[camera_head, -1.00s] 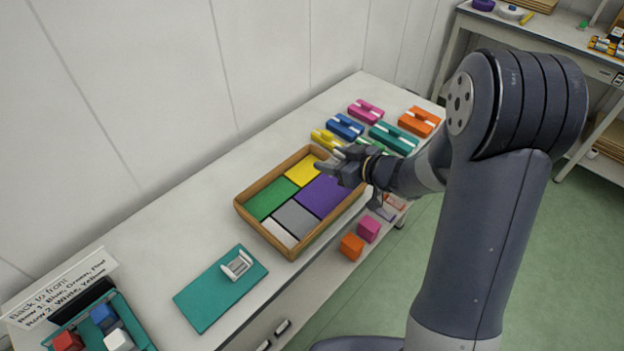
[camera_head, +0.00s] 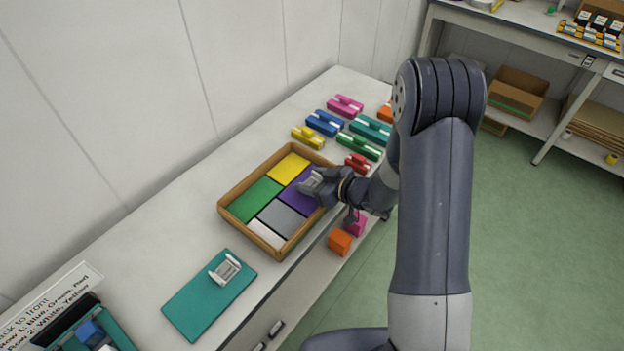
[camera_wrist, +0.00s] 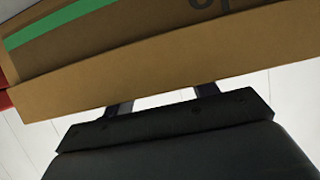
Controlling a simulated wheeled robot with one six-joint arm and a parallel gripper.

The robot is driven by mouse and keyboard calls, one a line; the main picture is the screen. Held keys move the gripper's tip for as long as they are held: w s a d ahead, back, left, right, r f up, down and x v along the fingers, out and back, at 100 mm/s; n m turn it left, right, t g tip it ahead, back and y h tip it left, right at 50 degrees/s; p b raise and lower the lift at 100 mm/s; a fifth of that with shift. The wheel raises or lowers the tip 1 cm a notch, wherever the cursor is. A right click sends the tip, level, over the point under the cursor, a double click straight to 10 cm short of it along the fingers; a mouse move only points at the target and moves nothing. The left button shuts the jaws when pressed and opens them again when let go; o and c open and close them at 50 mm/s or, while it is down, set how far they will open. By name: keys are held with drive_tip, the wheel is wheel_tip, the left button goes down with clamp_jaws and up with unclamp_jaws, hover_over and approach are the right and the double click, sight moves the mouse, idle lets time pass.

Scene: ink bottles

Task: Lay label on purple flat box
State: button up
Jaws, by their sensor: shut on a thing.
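The purple flat box (camera_head: 293,200) lies in the brown tray (camera_head: 230,224), beside yellow (camera_head: 288,167), green (camera_head: 254,199) and grey (camera_head: 281,217) flat boxes and a smaller white one (camera_head: 266,234). My gripper (camera_head: 308,183) is over the right part of the purple box, hiding some of it. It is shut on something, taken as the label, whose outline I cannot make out. In the wrist view my fingers (camera_wrist: 160,98) run up behind a brown surface (camera_wrist: 150,75) with a green stripe and cut-off dark letters. I cannot tell which thing that surface belongs to.
A teal board (camera_head: 205,300) with a pale fitting (camera_head: 225,268) lies nearer on the white table. Several coloured blocks, including a yellow (camera_head: 307,138) and a red one (camera_head: 357,163), stand behind the tray. A sign (camera_head: 50,308) stands front left. Table left of the tray is clear.

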drive_tip(key=shift+s+f+b, duration=0.1)
drive_tip(key=shift+f+b, duration=0.55)
drive_tip(key=o, duration=1)
drive_tip(key=shift+s+f, duration=0.15)
drive_tip(key=shift+f, duration=0.05)
drive_tip(key=shift+c, duration=0.2)
drive_tip(key=shift+r+p, duration=0.4)
drive_tip(key=shift+p, duration=0.1)
drive_tip(key=v, duration=1.2)
drive_tip(key=shift+r, duration=0.4)
